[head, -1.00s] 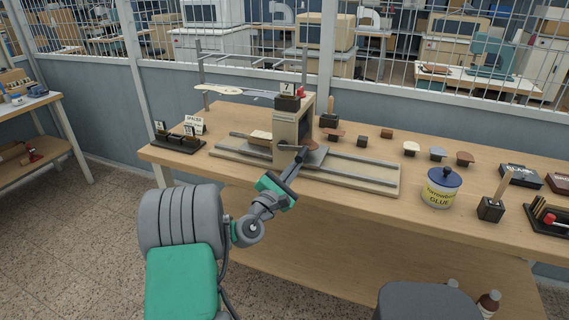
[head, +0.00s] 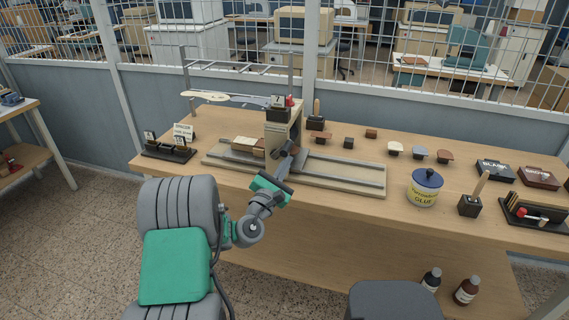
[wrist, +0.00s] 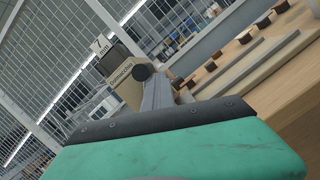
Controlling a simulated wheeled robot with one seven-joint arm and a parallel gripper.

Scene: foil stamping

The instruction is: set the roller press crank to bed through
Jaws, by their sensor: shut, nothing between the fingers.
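The roller press (head: 283,130) is a beige upright body on a long base with rails, near the middle of the bench. Its bed (head: 236,155) shows left of the body, with tan pieces on it. My gripper (head: 287,158) is shut and empty at the front of the press body, by a dark round knob (wrist: 145,72) that looks like part of the crank. In the wrist view, my gripper's grey fingers (wrist: 158,95) reach up to this knob and seem to touch it. The rest of the crank is hidden behind my gripper.
Several small brown and white-topped hand tools (head: 395,149) stand behind the press to the right. A glue jar (head: 424,190) stands near the front edge. A rack with small signs (head: 170,150) is on the left. The right rails (head: 345,173) are bare.

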